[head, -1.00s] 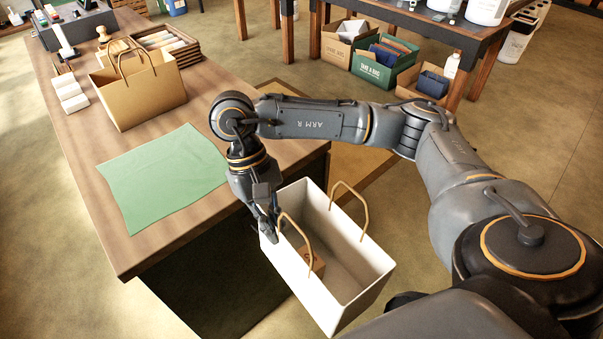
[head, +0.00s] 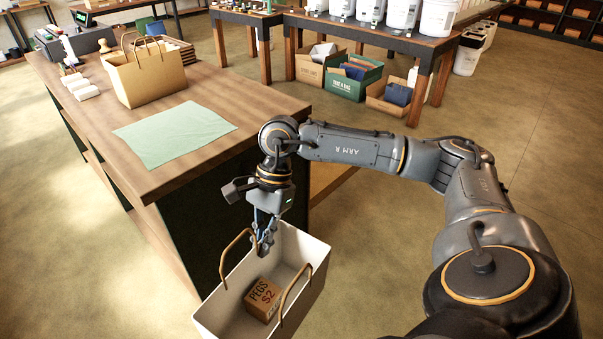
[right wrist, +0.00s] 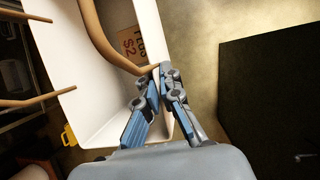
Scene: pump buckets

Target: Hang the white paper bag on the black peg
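I see no black peg in either view. My left gripper is not in view.
The wooden counter (head: 80,110) holds a green cloth (head: 175,133), a brown paper bag (head: 147,75) and white blocks. A table (head: 330,28) with white buckets stands behind, with boxes (head: 352,75) beneath. Open floor lies to the right.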

